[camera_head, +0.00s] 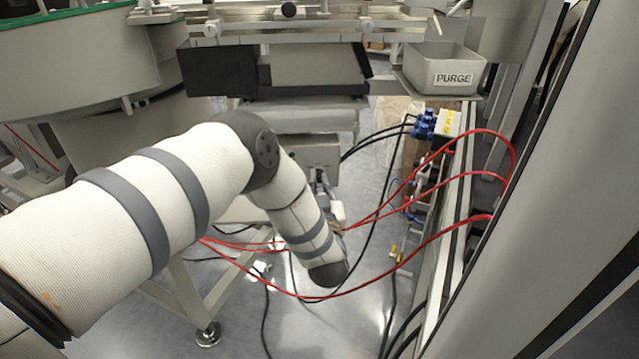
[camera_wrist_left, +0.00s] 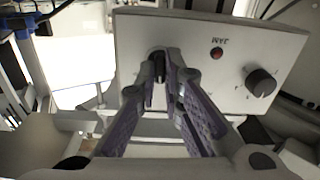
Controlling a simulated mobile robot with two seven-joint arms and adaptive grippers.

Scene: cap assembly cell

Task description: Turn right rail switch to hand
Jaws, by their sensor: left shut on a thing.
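In the left wrist view a grey control panel (camera_wrist_left: 215,40) carries two black knobs, with a red lamp marked JAM (camera_wrist_left: 217,53) between them; the lettering appears upside down. My left gripper (camera_wrist_left: 161,66) is shut on one black switch knob (camera_wrist_left: 158,72), which stands narrow and upright in this picture between the fingertips. The other black knob (camera_wrist_left: 260,82) is free, to the right in this view. Position marks around the held knob cannot be read. In the head view my left arm reaches down in front of the panel box (camera_head: 316,152) and mostly hides the gripper. My right gripper is not in view.
A metal PURGE bin (camera_head: 443,70) sits at the upper right. A large round bowl (camera_head: 75,60) stands at the upper left. A frame leg (camera_head: 190,295) stands below my arm.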

